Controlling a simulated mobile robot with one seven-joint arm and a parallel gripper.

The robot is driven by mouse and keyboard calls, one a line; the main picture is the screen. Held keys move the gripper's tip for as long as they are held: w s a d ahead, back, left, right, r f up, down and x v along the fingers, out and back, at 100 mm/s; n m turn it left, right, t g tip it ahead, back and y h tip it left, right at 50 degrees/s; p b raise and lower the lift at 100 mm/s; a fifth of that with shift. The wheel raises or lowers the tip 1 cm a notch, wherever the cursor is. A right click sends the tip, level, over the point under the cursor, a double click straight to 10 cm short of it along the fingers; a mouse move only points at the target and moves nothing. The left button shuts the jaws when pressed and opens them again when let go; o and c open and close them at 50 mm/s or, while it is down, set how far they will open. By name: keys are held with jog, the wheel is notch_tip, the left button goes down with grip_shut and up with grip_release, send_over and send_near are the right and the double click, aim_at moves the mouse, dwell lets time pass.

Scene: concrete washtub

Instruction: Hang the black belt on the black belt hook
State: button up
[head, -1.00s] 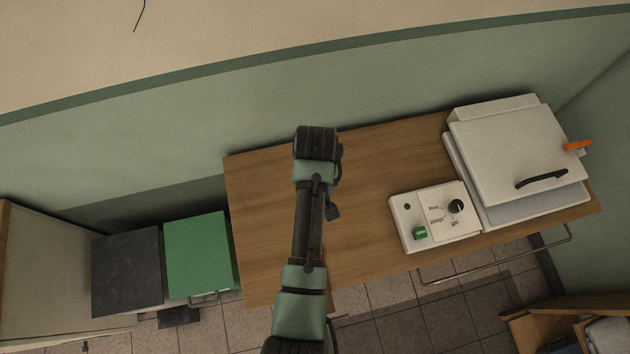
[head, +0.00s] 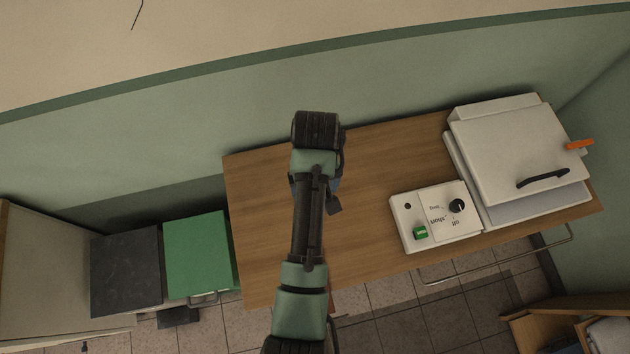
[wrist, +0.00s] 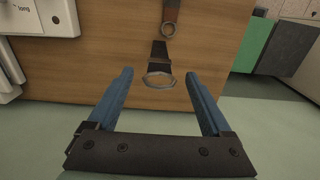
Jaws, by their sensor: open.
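A dark strap that looks like the black belt (wrist: 160,52) shows against the wooden tabletop in the wrist view. It has a pale metal oval buckle (wrist: 159,87) at its lower end. A second dark piece with a round fitting (wrist: 169,29) sits just above it; I cannot tell whether it is the same belt. My gripper (wrist: 159,76) is open, its two blue fingers either side of the buckle in the picture. I cannot tell the height between them. In the head view my arm covers this spot. I cannot make out the belt hook in either view.
The wooden table (head: 260,220) stands along the green wall. A white control box (head: 435,215) and a white lidded machine (head: 520,150) are on its right. A green bin (head: 198,255) and a dark bin (head: 126,272) stand to its left.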

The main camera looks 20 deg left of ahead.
notch_tip(320, 180, up, 8)
jog(key=shift+f+p, duration=0.1)
jog(key=shift+p, duration=0.5)
jog(key=shift+r+p, duration=0.5)
jog(key=shift+p, duration=0.05)
